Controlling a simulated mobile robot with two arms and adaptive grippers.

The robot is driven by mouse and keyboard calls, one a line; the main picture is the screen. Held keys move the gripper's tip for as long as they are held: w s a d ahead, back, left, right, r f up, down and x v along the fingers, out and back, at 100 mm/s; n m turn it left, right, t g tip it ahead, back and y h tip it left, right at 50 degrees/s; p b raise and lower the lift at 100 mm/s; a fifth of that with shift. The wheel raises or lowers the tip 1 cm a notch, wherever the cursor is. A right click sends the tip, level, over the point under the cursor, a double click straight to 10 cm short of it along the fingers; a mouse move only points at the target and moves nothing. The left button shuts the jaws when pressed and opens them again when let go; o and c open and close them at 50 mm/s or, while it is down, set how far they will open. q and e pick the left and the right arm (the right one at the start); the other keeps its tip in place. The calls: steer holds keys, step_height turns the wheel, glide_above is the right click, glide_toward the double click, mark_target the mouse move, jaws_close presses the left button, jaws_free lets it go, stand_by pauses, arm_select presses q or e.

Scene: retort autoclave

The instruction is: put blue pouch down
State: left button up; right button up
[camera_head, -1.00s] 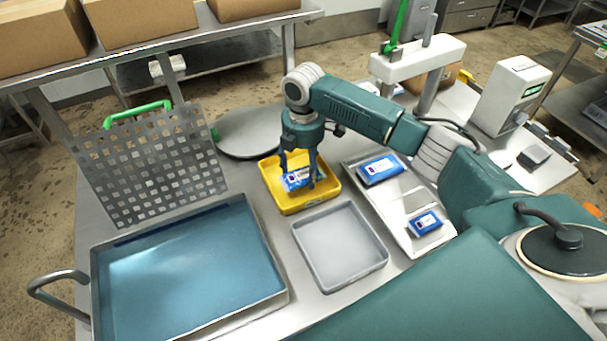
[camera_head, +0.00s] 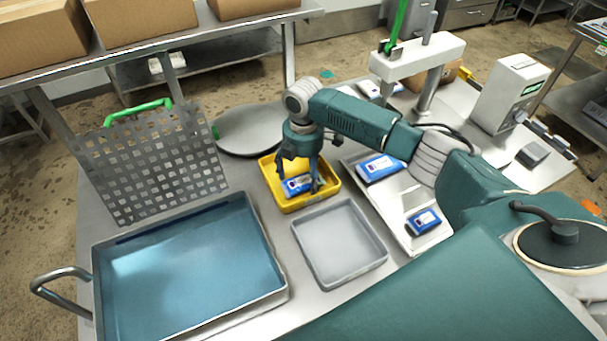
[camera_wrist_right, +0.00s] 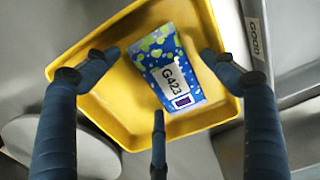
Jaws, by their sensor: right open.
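A blue pouch (camera_head: 298,185) lies in the yellow tray (camera_head: 292,208). In the right wrist view the pouch (camera_wrist_right: 167,66) has a leaf pattern and a white label reading G423, and it lies in the yellow tray (camera_wrist_right: 108,118). My right gripper (camera_head: 301,186) is over the tray with its fingers spread. In the right wrist view the gripper (camera_wrist_right: 160,75) has its fingers apart around the pouch, with gaps to it on both sides. My left gripper is not in view.
A grey tray (camera_head: 345,276) stands right in front of the yellow one. Two more blue pouches (camera_head: 381,167) (camera_head: 423,221) lie on a pale tray (camera_head: 405,196) to the right. A large water-filled basin (camera_head: 195,268) and an upright perforated plate (camera_head: 150,165) are at left.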

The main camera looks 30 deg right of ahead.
mark_target(304, 177)
step_height(304, 177, up, 12)
steer(key=b, duration=0.2)
steer(key=shift+r, duration=0.15)
stand_by(0.6)
